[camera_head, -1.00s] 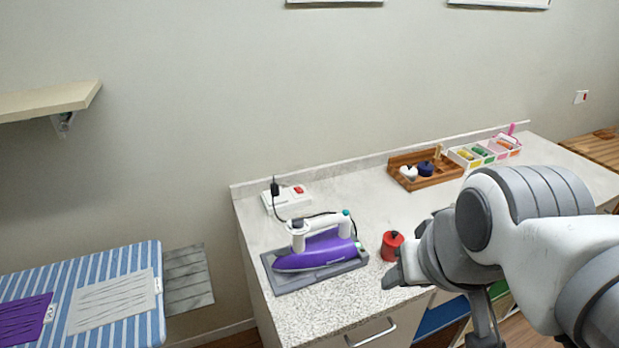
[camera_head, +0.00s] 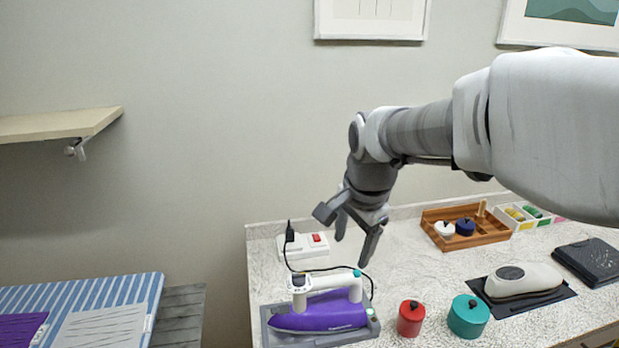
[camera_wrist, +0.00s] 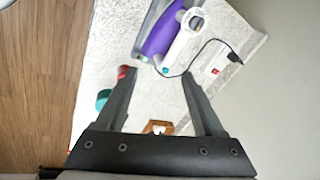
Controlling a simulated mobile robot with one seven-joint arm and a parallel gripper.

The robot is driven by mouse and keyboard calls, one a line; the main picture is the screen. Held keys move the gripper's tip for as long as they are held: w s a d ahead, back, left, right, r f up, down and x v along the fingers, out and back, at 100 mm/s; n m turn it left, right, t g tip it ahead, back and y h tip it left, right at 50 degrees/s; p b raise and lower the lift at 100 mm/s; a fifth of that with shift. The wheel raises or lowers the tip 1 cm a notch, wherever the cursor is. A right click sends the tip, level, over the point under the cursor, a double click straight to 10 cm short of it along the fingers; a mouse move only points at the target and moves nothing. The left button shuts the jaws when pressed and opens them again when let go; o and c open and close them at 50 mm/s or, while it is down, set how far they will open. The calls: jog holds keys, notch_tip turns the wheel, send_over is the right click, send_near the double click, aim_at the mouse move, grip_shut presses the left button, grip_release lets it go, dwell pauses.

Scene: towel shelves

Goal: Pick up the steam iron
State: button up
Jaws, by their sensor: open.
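The steam iron (camera_head: 318,312) has a purple body and a white handle. It lies on a grey rest (camera_head: 368,329) at the left front of the counter. My gripper (camera_head: 357,242) is open and empty, above the counter behind and slightly right of the iron, fingers pointing down. In the wrist view the iron (camera_wrist: 162,38) shows at the top, beyond the two spread fingers of my gripper (camera_wrist: 157,78); its tip is cut off by the frame. A dark cord runs from the iron to the back.
A white power strip (camera_head: 305,246) with a red switch stands behind the iron. A red canister (camera_head: 410,319) and a teal canister (camera_head: 468,317) stand to its right. A wooden tray (camera_head: 490,232) is at the back. A striped ironing board (camera_head: 90,297) is at left.

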aim_at(323, 282)
jog(key=w+a+f+m, duration=0.1)
jog(key=w+f, duration=0.2)
jog(key=f, duration=0.3)
jog(key=w+a+f+m, duration=0.2)
jog(key=w+f, duration=0.1)
jog(key=f, duration=0.3)
jog(key=w+a+f+m+g, duration=0.1)
jog(key=w+f, duration=0.2)
jog(key=f, duration=0.2)
jog(key=shift+a+f+m, duration=0.15)
jog(key=shift+f+m, duration=0.15)
jog(key=shift+f, duration=0.1)
jog(key=shift+w+a+f+p, duration=0.15)
jog(key=shift+w+f, duration=0.1)
jog(key=shift+f, duration=0.65)
jog(key=shift+w+d+f+p, duration=0.1)
jog(key=shift+w+f, duration=0.15)
jog(key=shift+f, duration=0.65)
jog(key=shift+w+a+f+p, duration=0.15)
jog(key=shift+w+f, duration=0.1)
jog(key=shift+f, duration=0.65)
grip_shut()
jog(key=shift+w+r, duration=0.1)
jog(key=shift+r, duration=0.05)
